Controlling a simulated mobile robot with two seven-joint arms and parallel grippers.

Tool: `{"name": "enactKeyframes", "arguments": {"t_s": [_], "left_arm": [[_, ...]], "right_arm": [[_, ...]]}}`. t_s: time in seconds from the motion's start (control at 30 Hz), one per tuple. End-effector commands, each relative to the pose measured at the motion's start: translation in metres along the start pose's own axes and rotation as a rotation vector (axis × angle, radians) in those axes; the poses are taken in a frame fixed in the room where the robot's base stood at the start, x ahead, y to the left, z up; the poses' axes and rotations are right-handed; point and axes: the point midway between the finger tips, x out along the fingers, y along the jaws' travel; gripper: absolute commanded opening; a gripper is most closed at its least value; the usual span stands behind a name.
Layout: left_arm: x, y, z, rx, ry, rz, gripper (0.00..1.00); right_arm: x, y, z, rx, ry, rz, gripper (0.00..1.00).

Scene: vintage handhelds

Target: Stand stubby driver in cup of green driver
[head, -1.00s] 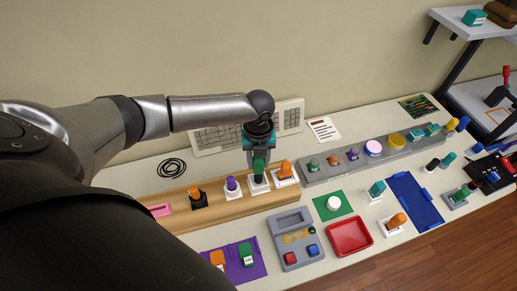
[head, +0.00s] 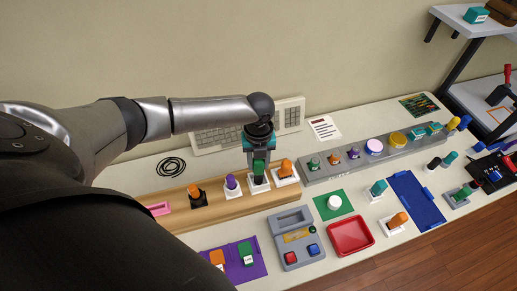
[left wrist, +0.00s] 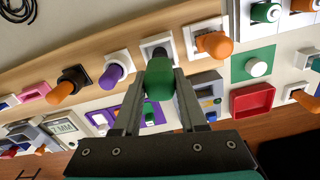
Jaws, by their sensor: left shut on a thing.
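My left gripper (head: 258,168) is shut on a green-handled driver (left wrist: 158,80) over the wooden rack (head: 180,215). The handle is between the fingers, roughly upright in the head view. Below it is a white square cup (head: 257,187), which also shows behind the handle in the left wrist view (left wrist: 150,50). I cannot tell how deep the driver's lower end is in this cup. I cannot tell for sure which driver is the stubby one. My right gripper is not in view.
Beside the held driver are an orange handle (head: 286,167) on the right and a purple handle (head: 231,182) on the left, close to the fingers. In front are a grey case (head: 290,232) and a red tray (head: 349,252). A keyboard (head: 215,141) leans behind.

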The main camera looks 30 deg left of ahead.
Motion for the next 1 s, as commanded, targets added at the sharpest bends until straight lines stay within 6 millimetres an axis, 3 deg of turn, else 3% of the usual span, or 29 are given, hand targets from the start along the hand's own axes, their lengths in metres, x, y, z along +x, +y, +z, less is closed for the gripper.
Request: {"name": "enactKeyframes", "arguments": {"t_s": [0.57,0.6,0.87,1.0], "left_arm": [[0.012,-0.001,0.000,0.001,0.000,-0.001,0.00],[0.012,-0.001,0.000,0.001,0.000,-0.001,0.45],[0.011,0.000,0.000,0.000,0.000,-0.001,0.74],[0.011,0.000,0.000,0.000,0.000,-0.001,0.76]], "right_arm": [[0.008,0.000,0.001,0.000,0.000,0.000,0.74],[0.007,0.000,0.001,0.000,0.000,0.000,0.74],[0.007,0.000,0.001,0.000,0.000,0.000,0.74],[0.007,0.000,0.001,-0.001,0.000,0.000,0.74]]}}
